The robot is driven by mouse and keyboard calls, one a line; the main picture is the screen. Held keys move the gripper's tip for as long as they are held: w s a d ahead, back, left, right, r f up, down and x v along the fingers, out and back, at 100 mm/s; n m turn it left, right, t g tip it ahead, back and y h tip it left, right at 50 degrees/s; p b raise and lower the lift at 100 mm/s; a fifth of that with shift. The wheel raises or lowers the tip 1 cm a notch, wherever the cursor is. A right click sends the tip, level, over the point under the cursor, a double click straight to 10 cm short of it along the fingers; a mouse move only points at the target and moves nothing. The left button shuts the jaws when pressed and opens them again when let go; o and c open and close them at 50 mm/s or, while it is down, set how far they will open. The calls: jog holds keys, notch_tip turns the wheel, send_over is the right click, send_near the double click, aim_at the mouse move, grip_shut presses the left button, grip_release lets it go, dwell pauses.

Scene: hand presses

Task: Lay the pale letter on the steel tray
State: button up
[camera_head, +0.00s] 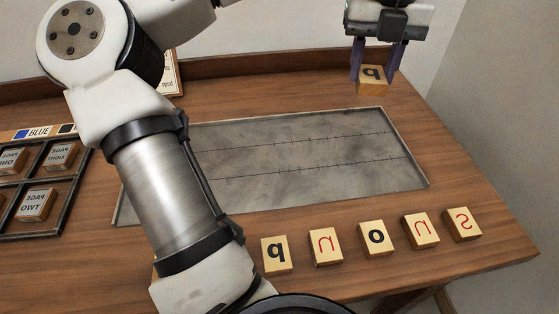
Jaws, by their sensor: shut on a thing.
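My gripper (375,70) is at the upper right, its two purple fingers shut on a pale wooden letter block (371,86). The block's top face shows a dark letter that looks like a q. It appears beyond the far right part of the steel tray (290,170), outside its rim; its exact height above the table is hard to judge. The tray is a wide, shallow grey plate with two ruled lines. No block shows on its visible part. My arm hides part of the tray's left side.
Several letter blocks stand in a row along the near edge, with black q (276,255), red n (326,246), black o (376,239), another red n (421,230) and red s (462,225). A dark compartment case (70,195) with page stamps is at left. A wall borders the right.

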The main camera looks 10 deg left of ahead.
jog(key=w+a+f+n+b, duration=0.1)
jog(key=w+a+n, duration=0.2)
jog(key=a, duration=0.4)
send_over(319, 153)
notch_tip(319, 153, down, 14)
jog(key=shift+r, duration=0.15)
jog(key=shift+f, duration=2.55)
jog(key=shift+b, duration=0.3)
jog(key=shift+f, duration=0.2)
jog(key=o, duration=1)
jog(key=shift+r, duration=0.1)
jog(key=shift+c, duration=0.2)
notch_tip(319, 153, up, 12)
jog(key=shift+r, duration=0.15)
